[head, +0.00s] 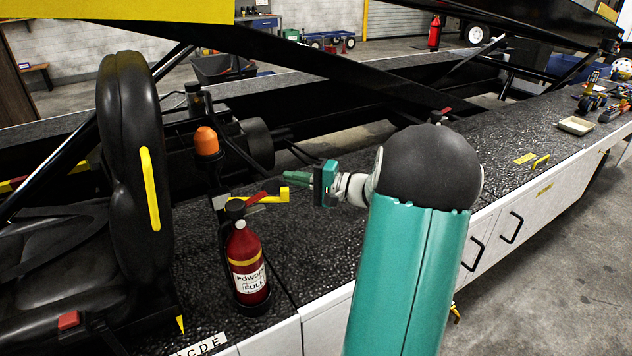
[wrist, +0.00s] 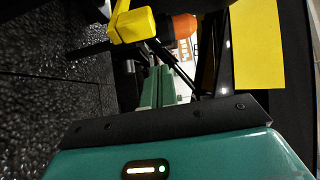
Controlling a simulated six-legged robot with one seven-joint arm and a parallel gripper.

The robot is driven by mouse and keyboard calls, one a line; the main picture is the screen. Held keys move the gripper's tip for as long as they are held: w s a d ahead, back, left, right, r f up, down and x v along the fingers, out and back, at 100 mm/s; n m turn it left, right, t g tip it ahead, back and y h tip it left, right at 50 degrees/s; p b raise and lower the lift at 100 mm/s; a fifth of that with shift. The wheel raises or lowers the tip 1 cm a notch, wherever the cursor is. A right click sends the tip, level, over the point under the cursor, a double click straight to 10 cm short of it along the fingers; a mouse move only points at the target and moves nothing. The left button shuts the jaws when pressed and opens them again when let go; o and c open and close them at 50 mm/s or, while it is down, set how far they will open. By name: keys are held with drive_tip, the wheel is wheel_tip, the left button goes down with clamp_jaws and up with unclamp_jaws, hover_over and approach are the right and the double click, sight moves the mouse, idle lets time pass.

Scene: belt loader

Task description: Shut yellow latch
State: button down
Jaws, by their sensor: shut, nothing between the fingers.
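A yellow latch (head: 270,195) with a square end knob sticks out beside the fire extinguisher, just above its top. In the wrist view the latch (wrist: 132,25) shows large at the top, with its arm running up out of the frame. My gripper (head: 290,177) is shut and empty, pointing left just above and behind the latch knob. In the wrist view the green fingers (wrist: 157,88) lie below the latch in the picture. I cannot tell whether they touch it.
A red fire extinguisher (head: 247,265) stands on the black textured deck below the latch. An orange beacon (head: 207,142) and a black seat (head: 130,170) are to the left. A yellow handle (head: 541,162) and a small tray (head: 576,125) are on the deck at right.

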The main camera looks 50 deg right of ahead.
drive_tip(key=s+a, duration=0.2)
drive_tip(key=s, duration=0.1)
drive_tip(key=shift+a, duration=0.35)
